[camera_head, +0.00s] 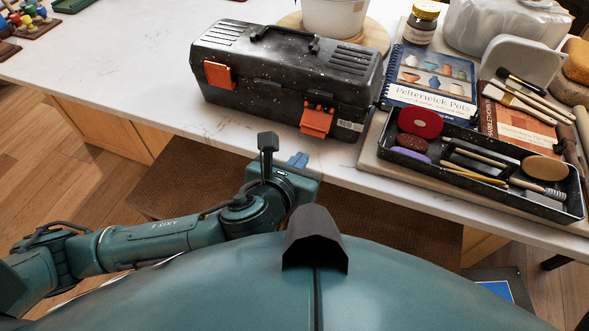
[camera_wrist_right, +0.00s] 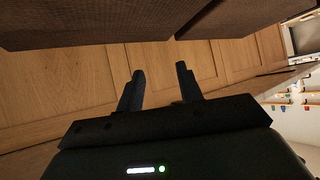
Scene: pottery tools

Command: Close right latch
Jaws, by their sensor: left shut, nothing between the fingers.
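A black speckled toolbox (camera_head: 270,72) stands on the white table with its lid down. Its left orange latch (camera_head: 219,75) lies flat against the front. Its right orange latch (camera_head: 316,121) hangs lower and tilts outward from the front, so it looks unfastened. My left gripper (camera_head: 298,159) is at the table's front edge, below and slightly left of the right latch, apart from it. It is shut and empty; its fingers show only small. My right gripper (camera_wrist_right: 160,76) shows only in the right wrist view, open and empty, facing wooden panels. The toolbox is not in that view.
A black tray of pottery tools (camera_head: 480,200) sits right of the toolbox. Behind it are a blue spiral book (camera_head: 432,82), a jar (camera_head: 422,22) and brushes. A white pot (camera_head: 334,18) stands behind the toolbox.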

